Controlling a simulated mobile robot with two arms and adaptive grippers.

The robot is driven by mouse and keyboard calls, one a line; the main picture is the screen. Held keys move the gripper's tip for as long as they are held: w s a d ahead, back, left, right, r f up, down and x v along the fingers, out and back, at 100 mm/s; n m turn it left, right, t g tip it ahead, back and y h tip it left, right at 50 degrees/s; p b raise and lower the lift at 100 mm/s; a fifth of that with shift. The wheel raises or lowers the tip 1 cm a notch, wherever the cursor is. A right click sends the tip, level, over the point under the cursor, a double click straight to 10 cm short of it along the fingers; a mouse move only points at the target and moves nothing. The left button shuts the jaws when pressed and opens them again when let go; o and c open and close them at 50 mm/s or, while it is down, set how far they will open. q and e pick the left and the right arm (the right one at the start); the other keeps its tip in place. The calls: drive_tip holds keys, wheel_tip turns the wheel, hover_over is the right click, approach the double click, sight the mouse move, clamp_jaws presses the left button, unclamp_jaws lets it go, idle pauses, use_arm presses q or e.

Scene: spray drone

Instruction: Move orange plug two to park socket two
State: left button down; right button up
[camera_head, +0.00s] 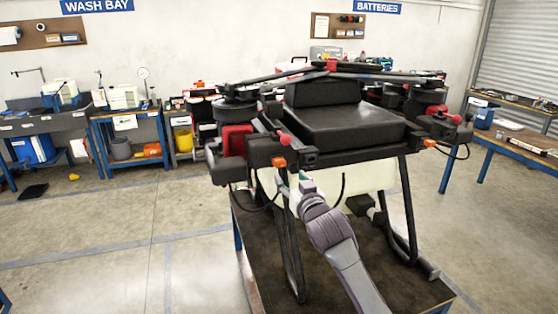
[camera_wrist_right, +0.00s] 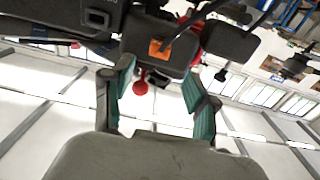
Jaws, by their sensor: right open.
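A drone with a black body (camera_head: 345,128) stands on a dark-topped bench (camera_head: 330,275). One orange plug (camera_head: 279,162) sits on its left front arm end, another orange plug (camera_head: 429,143) on its right one. No number is readable on either. My right gripper (camera_head: 293,183) is just below the left orange plug, partly hidden by its own wrist. In the wrist view the right gripper (camera_wrist_right: 160,95) has its teal fingers apart with nothing gripped. An orange plug (camera_wrist_right: 158,48) with a dark cable is seated in a black housing beyond the fingertips. I cannot identify park socket two. My left gripper is out of view.
A red ball-ended part (camera_wrist_right: 140,87) hangs below the housing, between the fingers in the picture. A black box with a rectangular opening (camera_wrist_right: 97,18) is at upper left. Black landing legs (camera_head: 408,210) and loose cables are close to my right arm. Open floor (camera_head: 110,240) lies left.

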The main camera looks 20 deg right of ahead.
sight(281, 165)
idle(0.3)
drive_tip(key=w+b, duration=0.3)
drive_tip(key=w, duration=0.4)
drive_tip(key=shift+w+a+f, duration=0.1)
drive_tip(key=shift+w+a, duration=0.05)
drive_tip(key=shift+w, duration=0.25)
drive_tip(key=shift+w+b, duration=0.35)
drive_tip(key=shift+w, duration=0.3)
drive_tip(key=shift+p, duration=0.35)
idle(0.4)
clamp_jaws()
drive_tip(key=shift+s, duration=0.1)
